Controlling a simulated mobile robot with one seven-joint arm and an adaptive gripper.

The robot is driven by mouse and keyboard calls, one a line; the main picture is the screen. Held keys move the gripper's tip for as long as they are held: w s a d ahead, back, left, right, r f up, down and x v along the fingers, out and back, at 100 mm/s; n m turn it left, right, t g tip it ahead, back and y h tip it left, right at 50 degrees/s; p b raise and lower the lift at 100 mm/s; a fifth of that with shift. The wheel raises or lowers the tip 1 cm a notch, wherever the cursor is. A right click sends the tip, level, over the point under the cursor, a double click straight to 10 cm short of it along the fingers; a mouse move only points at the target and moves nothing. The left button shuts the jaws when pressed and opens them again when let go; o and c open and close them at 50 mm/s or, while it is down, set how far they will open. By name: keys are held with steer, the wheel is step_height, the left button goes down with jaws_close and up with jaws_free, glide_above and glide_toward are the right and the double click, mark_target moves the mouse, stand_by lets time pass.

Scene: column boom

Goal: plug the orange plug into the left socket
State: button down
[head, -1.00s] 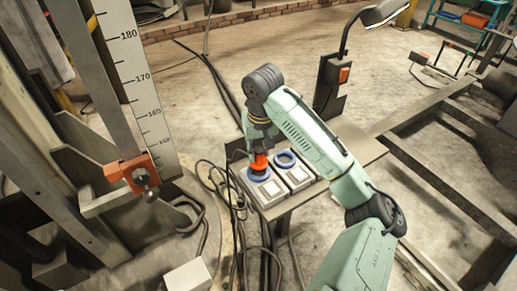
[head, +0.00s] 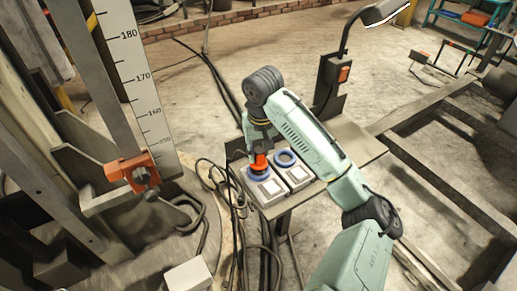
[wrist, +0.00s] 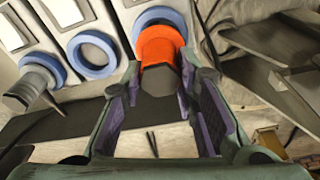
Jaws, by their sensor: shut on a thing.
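The orange plug (head: 260,161) is held upright at the left blue ring (head: 257,174) on the small bench. In the wrist view the orange plug (wrist: 160,45) sits between the fingers of my gripper (wrist: 160,72). Its far end overlaps the left socket's blue ring (wrist: 158,13). I cannot tell whether it is above the socket or seated in it. My gripper is shut on the plug. In the wrist view, the middle socket's ring (wrist: 92,55) is empty, and a grey plug (wrist: 27,90) stands in another blue ring. My arm hides that one in the head view.
White switch plates (head: 272,190) lie in front of the sockets. A black post with an orange switch (head: 343,75) stands behind the bench (head: 350,145). Black cables (head: 240,225) hang at its left. A scale column with an orange clamp (head: 130,172) stands at the left.

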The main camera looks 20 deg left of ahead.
steer(key=shift+f+b, duration=0.6)
steer(key=shift+f, duration=0.6)
stand_by(0.4)
steer(key=c, duration=1.2)
jaws_free()
steer(key=r, duration=0.4)
steer(key=s+r, duration=0.1)
steer(key=r, duration=0.3)
steer(key=d+r, duration=0.1)
steer(key=r, duration=0.3)
steer(key=shift+s, duration=0.25)
